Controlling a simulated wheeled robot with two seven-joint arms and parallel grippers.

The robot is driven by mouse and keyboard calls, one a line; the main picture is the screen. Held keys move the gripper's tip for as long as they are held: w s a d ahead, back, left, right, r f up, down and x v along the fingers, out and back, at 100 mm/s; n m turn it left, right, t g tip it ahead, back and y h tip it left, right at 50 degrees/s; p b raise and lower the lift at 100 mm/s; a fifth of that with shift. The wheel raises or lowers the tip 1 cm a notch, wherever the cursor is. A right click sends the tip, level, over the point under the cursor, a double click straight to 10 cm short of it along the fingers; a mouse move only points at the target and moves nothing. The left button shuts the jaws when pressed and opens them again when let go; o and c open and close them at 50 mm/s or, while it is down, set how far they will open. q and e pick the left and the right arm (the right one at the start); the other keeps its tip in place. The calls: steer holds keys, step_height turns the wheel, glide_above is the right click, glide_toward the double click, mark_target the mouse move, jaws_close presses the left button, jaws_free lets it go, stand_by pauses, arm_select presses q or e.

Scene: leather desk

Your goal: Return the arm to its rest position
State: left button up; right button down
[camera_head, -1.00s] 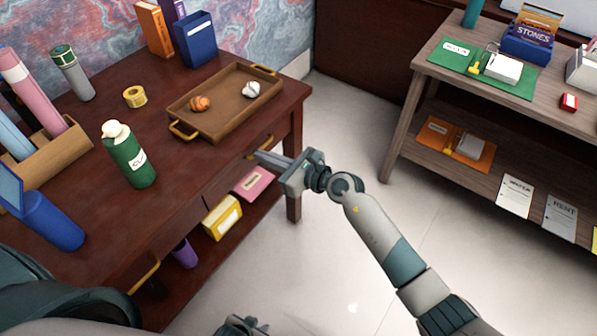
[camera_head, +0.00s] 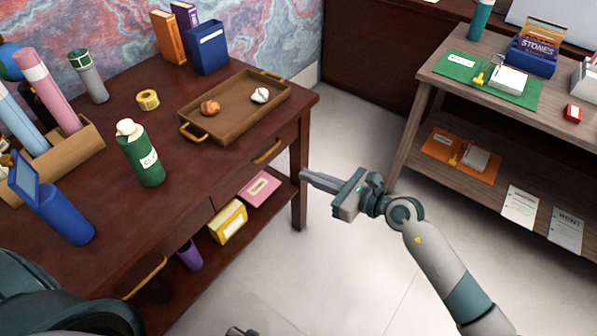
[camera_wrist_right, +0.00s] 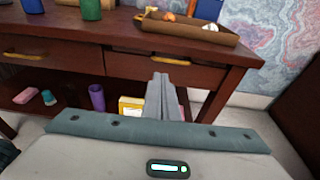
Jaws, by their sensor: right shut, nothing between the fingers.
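My right gripper (camera_head: 318,181) is shut and empty, held in the air just right of the dark wooden desk's (camera_head: 170,215) front right leg. In the right wrist view its closed fingers (camera_wrist_right: 163,98) point toward the desk front, below the drawers. My right arm reaches in from the lower right of the head view. Of my left arm, only dark parts show at the lower left edge; its fingers are not clearly visible.
On the desk are a brown tray (camera_head: 235,128) with two small shells, a green bottle (camera_head: 140,155) and a blue bottle (camera_head: 65,215). The shelf below holds a yellow box (camera_head: 228,222). A second table (camera_head: 520,118) stands right. Open floor lies between.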

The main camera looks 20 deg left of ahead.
arm_select(q)
steer(key=shift+s+a, duration=0.1)
steer(key=shift+a, duration=0.25)
arm_select(e)
steer(key=shift+s+d+r, duration=0.15)
steer(key=shift+s+d, duration=0.05)
steer(key=shift+d, duration=0.35)
arm_select(q)
steer(key=shift+d, duration=0.15)
